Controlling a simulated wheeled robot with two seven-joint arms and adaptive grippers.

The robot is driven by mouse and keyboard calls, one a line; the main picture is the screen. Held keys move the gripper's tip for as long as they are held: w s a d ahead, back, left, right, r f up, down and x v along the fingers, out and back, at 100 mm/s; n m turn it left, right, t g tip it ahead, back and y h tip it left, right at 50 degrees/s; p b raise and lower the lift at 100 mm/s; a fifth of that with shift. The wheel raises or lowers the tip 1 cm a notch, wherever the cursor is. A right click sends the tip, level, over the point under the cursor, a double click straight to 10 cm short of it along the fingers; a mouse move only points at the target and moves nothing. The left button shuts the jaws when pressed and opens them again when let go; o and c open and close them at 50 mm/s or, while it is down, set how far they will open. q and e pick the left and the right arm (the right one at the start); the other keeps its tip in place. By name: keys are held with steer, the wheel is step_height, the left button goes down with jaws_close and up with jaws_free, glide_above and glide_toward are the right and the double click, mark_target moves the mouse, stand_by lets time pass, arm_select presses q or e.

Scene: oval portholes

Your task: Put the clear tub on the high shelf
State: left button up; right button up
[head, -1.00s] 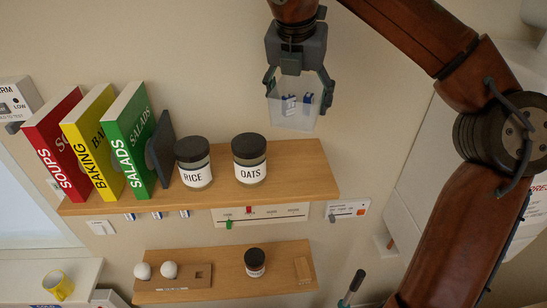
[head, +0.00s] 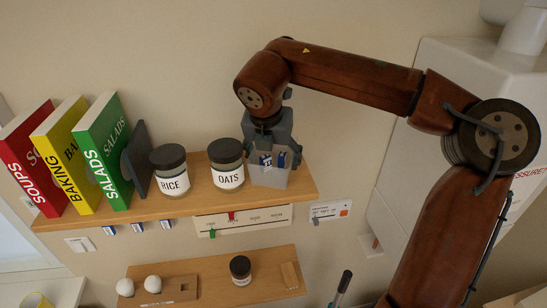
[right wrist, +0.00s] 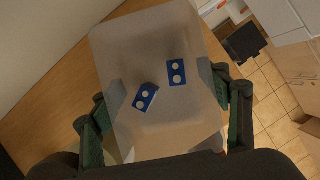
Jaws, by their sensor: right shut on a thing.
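The clear tub (head: 268,180) is a see-through box with two small blue-and-white pieces inside. My right gripper (head: 272,152) is shut on it from above. The tub is at the right part of the high shelf (head: 304,188), just right of the oats jar (head: 226,165). I cannot tell whether its base touches the board. In the right wrist view the tub (right wrist: 140,50) sits between my fingers, with the two blue pieces lying inside. My left gripper is not in view.
Left along the high shelf are the rice jar (head: 170,172), a dark bookend (head: 138,158) and three books (head: 72,155). A lower shelf (head: 215,276) holds a small dark-lidded jar (head: 240,268) and two white balls. A white cabinet (head: 440,95) stands at right.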

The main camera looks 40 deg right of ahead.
steer(key=shift+s, duration=0.1)
steer(key=shift+s+r, duration=0.1)
steer(key=shift+s, duration=0.1)
steer(key=shift+s+f+b, duration=0.1)
steer(key=shift+f+b, duration=0.1)
steer(key=shift+b, duration=0.15)
steer(key=o, duration=0.8)
steer(key=shift+o, duration=0.4)
steer(key=shift+w, duration=0.2)
steer(key=shift+s+r, duration=0.1)
steer(key=shift+r, duration=0.1)
steer(key=shift+a+r+p, duration=0.1)
steer(key=shift+r+p, duration=0.15)
steer(key=shift+p, duration=0.05)
steer(key=b+v, duration=0.1)
steer(key=v, duration=0.4)
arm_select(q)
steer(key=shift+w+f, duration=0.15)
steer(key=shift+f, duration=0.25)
arm_select(e)
steer(key=v, duration=0.6)
steer(key=shift+a+r, duration=0.15)
steer(key=shift+r, duration=0.05)
steer(key=shift+s, duration=0.15)
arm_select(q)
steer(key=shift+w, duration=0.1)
